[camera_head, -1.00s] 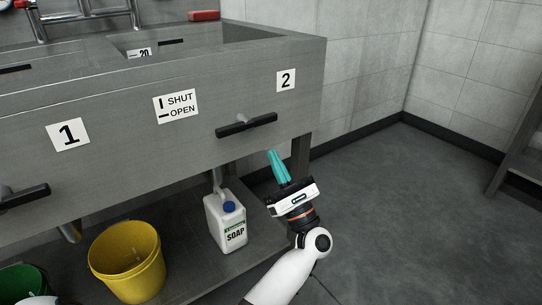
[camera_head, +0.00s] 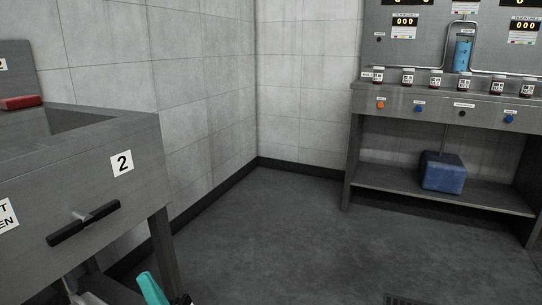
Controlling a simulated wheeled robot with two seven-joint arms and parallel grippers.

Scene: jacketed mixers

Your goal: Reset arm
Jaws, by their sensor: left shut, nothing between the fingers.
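My left gripper (camera_head: 153,289) shows only in part at the bottom edge, left of the middle. Its teal fingers are together with nothing between them, and the rest of the arm is cut off by the frame. It is below and to the right of the black bar handle (camera_head: 84,222) on the grey sink unit, apart from it. My right gripper is not in view.
The grey sink unit (camera_head: 139,193) with sign 2 stands at the left, a red block (camera_head: 21,103) on its top. A bench (camera_head: 447,203) with several small jars, coloured buttons and a blue box (camera_head: 443,172) on its lower shelf stands at the right. Open floor (camera_head: 290,230) lies between.

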